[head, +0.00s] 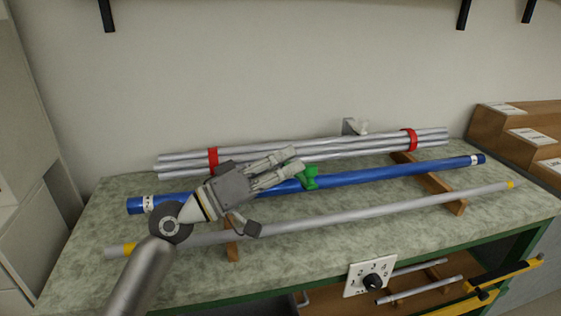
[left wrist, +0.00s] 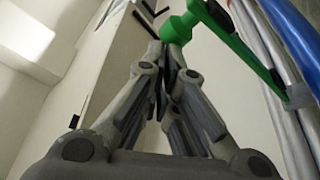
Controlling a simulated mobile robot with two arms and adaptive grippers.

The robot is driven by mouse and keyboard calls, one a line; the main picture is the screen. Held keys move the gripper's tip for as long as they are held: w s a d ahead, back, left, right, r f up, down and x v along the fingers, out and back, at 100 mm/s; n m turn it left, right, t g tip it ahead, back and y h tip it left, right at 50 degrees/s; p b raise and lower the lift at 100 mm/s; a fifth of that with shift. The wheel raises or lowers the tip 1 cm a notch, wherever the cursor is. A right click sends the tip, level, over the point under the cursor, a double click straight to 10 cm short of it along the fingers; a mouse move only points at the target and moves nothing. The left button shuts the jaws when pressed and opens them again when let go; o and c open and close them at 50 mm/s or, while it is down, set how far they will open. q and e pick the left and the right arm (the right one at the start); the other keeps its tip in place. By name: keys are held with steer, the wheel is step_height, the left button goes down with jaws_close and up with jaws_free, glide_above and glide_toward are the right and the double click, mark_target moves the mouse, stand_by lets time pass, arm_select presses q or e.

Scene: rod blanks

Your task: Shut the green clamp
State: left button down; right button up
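The green clamp (head: 311,178) is at the blue rod (head: 385,176), near the middle of the bench. In the left wrist view its green arm (left wrist: 235,45) slants up and away from the rods to a rounded end by my fingertips. My left gripper (head: 297,161) is over the rods, just left of the clamp. In the left wrist view its fingers (left wrist: 166,52) come together with almost no gap, and the green end is at or just beyond their tips. I cannot tell whether they touch it. The clamp's far side is hidden. My right gripper is not in view.
A bundle of grey rods with red bands (head: 213,160) lies behind the blue rod. A single grey rod (head: 370,212) with yellow ends lies in front, across wooden supports (head: 447,197). A dial panel (head: 370,276) is at the front edge. Wooden steps (head: 520,128) stand at right.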

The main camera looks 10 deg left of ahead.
arm_select(q)
steer(key=shift+s+d, duration=0.3)
steer(key=shift+d, duration=0.2)
steer(key=shift+a+f, duration=0.1)
steer(key=shift+f, duration=0.05)
steer(key=v, duration=1.2)
steer(key=shift+w+a, duration=0.25)
steer(key=shift+a, duration=0.15)
